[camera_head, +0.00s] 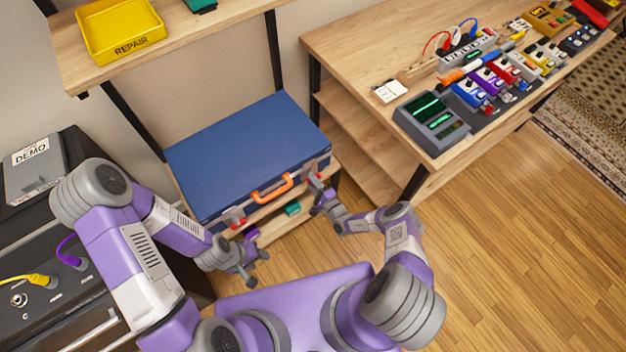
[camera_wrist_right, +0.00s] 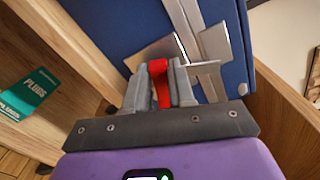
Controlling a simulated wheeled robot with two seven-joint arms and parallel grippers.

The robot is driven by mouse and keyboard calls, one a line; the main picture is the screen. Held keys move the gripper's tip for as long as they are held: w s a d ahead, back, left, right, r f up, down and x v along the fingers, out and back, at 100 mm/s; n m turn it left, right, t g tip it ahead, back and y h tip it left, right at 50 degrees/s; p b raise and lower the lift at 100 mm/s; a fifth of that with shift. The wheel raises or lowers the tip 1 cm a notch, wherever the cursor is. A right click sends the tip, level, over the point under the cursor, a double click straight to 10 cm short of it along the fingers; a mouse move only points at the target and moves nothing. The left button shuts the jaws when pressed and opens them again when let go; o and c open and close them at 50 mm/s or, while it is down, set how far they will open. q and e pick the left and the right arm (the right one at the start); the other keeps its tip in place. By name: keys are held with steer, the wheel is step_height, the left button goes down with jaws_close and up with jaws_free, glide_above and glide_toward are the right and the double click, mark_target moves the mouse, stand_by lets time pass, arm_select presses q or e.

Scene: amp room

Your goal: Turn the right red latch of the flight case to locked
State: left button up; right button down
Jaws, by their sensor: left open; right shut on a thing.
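The blue flight case (camera_head: 245,150) lies closed on a wooden shelf, with an orange handle (camera_head: 271,188) on its front. The right red latch (camera_wrist_right: 159,84) is between the fingers of my right gripper (camera_wrist_right: 160,90), which is shut on it. In the head view my right gripper (camera_head: 318,190) is at the right end of the case front. A second red latch (camera_head: 238,224) is at the left end of the front. My left gripper (camera_head: 252,274) is open and empty, in front of that left latch and apart from it. Whether the right latch is turned is hard to tell.
A green box marked PLUGS (camera_wrist_right: 28,95) is on the shelf under the case. A wooden bench (camera_head: 340,45) with pedals and a grey meter (camera_head: 432,118) stands right. A black amp (camera_head: 40,300) stands left. A yellow REPAIR tray (camera_head: 120,30) is on the upper shelf.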

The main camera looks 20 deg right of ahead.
steer(key=shift+f+n+p, duration=0.25)
steer(key=shift+n+p, duration=0.3)
steer(key=shift+n, duration=1.45)
steer(key=c, duration=1)
jaws_free()
steer(key=shift+o, duration=0.2)
steer(key=p+v, duration=0.2)
steer(key=v, duration=0.5)
steer(key=shift+s, duration=0.3)
